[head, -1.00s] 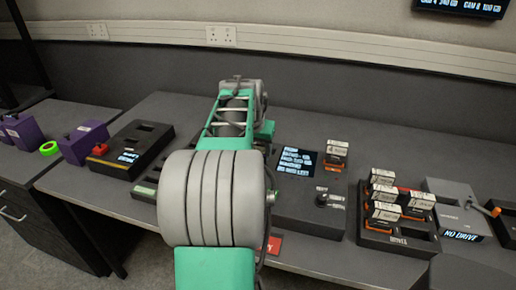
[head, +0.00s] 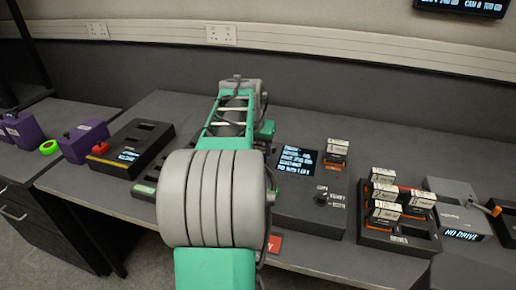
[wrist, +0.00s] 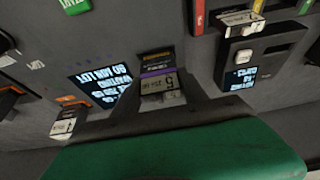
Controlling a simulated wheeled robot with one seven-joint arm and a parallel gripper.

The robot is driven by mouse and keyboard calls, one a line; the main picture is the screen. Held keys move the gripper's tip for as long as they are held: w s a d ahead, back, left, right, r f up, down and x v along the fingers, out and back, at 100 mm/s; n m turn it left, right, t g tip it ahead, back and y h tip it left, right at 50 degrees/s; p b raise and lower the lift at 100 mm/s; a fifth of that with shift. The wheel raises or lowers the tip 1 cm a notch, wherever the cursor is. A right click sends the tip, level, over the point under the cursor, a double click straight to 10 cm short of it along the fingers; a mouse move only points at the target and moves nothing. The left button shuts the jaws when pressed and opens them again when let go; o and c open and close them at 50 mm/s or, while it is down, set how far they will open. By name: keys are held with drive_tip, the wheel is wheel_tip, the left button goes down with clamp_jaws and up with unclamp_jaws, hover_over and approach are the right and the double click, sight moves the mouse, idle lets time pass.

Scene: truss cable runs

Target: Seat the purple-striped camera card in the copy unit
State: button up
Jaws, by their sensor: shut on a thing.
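The purple-striped camera card (wrist: 160,86) is in the middle of the wrist view, between the dark fingers of my gripper (wrist: 158,100). My gripper is shut on it. The copy unit, a dark box with a lit blue-white screen (head: 297,161), is right of my arm in the head view; its screen also shows left of the card in the wrist view (wrist: 101,84). An orange-striped card (head: 336,151) stands upright at its back right. My arm hides the gripper and the held card in the head view. I cannot tell how deep the held card sits.
A black tray (head: 390,240) with several orange-striped cards stands to the right. Beyond it is a grey drive box (head: 460,215) reading "NO DRIVE". A black slotted unit (head: 130,150) is left of my arm, beside purple blocks (head: 85,141) and a green ring (head: 50,147).

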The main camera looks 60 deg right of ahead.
drive_tip(key=shift+f, duration=0.15)
drive_tip(key=shift+f+b, duration=0.25)
drive_tip(key=shift+b, duration=0.05)
drive_tip(key=shift+f, duration=0.1)
idle(0.4)
drive_tip(key=shift+f, duration=0.3)
drive_tip(key=shift+f+b, duration=0.75)
idle(0.8)
drive_tip(key=o, duration=1.5)
